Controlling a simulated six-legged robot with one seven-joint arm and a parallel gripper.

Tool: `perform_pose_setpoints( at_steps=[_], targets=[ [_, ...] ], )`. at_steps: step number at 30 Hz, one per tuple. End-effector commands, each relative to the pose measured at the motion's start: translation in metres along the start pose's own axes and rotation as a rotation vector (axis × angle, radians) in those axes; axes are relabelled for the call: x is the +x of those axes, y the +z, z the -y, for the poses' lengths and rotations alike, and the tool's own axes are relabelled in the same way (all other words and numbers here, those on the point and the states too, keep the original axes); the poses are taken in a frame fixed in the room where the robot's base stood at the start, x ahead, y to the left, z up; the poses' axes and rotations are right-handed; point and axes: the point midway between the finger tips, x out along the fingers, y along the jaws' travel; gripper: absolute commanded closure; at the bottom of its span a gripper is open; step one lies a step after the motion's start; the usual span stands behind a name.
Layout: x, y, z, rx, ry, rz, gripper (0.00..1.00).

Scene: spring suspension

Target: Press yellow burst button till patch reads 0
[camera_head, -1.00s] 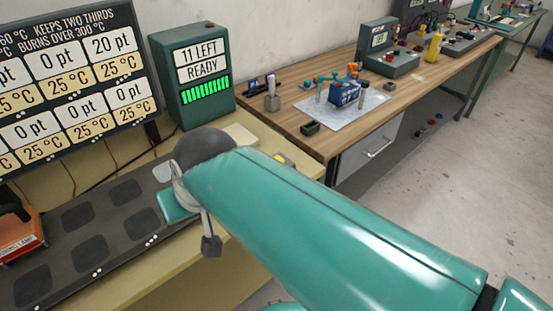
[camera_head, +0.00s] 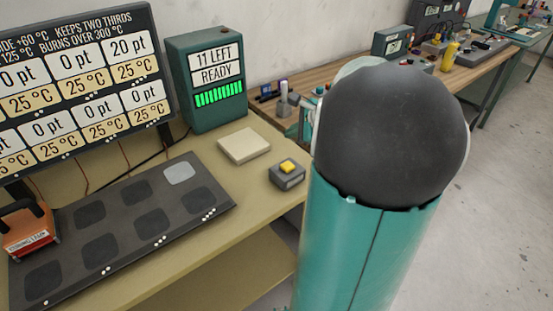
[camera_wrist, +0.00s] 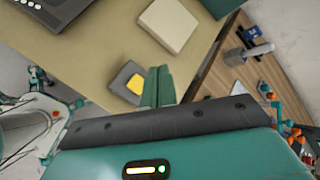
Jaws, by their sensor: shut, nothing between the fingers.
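The yellow button (camera_head: 288,166) sits on a small dark grey box (camera_head: 287,180) on the tan bench, right of the patch board. In the wrist view the yellow button (camera_wrist: 134,84) lies just left of my gripper (camera_wrist: 157,75), whose green fingers are shut and empty. In the head view my arm hides the gripper. The dark patch board (camera_head: 134,232) has several patches; the far right one (camera_head: 179,173) is pale. The display board (camera_head: 80,75) shows 20 pt at its top right and 0 pt on the other readable cells, all at 25 °C.
A green counter box (camera_head: 206,78) reads 11 LEFT, READY, with green bars. A cream block (camera_head: 244,145) lies between it and the button box. An orange-red tool (camera_head: 30,230) stands at the board's left. A wooden bench (camera_head: 300,78) with devices stands behind my arm.

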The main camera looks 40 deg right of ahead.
Motion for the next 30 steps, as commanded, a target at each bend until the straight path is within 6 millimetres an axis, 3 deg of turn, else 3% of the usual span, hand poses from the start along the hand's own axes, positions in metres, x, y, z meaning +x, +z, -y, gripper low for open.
perform_pose_setpoints(
  at_steps=[13, 30],
  targets=[
    [0.006, -0.004, -0.005, -0.002, 0.002, 0.000, 1.00],
    [0.054, -0.038, -0.040, -0.004, 0.003, 0.001, 1.00]
  ],
)
